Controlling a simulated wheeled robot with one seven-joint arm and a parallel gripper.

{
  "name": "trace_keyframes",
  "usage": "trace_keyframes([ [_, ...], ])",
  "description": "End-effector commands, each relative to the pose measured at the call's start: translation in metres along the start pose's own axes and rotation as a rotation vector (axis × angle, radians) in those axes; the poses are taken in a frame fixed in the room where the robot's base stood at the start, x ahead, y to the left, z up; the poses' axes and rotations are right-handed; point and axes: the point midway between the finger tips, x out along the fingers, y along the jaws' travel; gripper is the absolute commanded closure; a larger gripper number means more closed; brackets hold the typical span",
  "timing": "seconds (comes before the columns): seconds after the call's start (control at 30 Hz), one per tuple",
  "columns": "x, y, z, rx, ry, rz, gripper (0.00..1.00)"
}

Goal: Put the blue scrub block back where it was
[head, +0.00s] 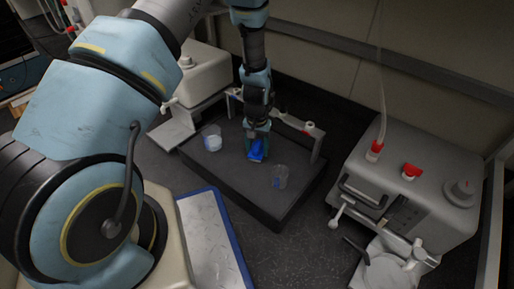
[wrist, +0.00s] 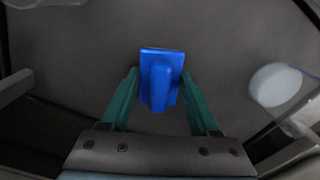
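The blue scrub block (wrist: 161,78) has a flat base and a raised, rounded handle. In the head view the block (head: 256,152) is at the dark platform (head: 262,193), below my gripper; I cannot tell if it rests flat or is slightly raised. My gripper (wrist: 160,74) has two green fingers, one on each side of the block in the wrist view. The fingers stand wider than the handle, with a thin gap showing beside the block. In the head view my gripper (head: 257,140) points down, and its fingers partly hide the block.
A clear beaker with white contents (head: 212,138) stands left of the block. An empty clear beaker (head: 280,177) stands to its right, near the front edge. A rail (head: 290,120) runs behind. Grey machines flank the platform on the left (head: 198,75) and right (head: 425,180).

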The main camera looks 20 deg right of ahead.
Motion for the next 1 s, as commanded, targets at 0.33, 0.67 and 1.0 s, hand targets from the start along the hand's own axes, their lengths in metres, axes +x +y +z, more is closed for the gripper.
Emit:
trace_keyframes([
  [0.33, 0.0, 0.0, 0.0, 0.0, 0.0, 0.0, 0.09],
  [0.67, -0.011, 0.0, 0.0, 0.0, 0.0, 0.0, 0.09],
  [1.0, -0.066, 0.0, 0.0, 0.0, 0.001, 0.0, 0.09],
])
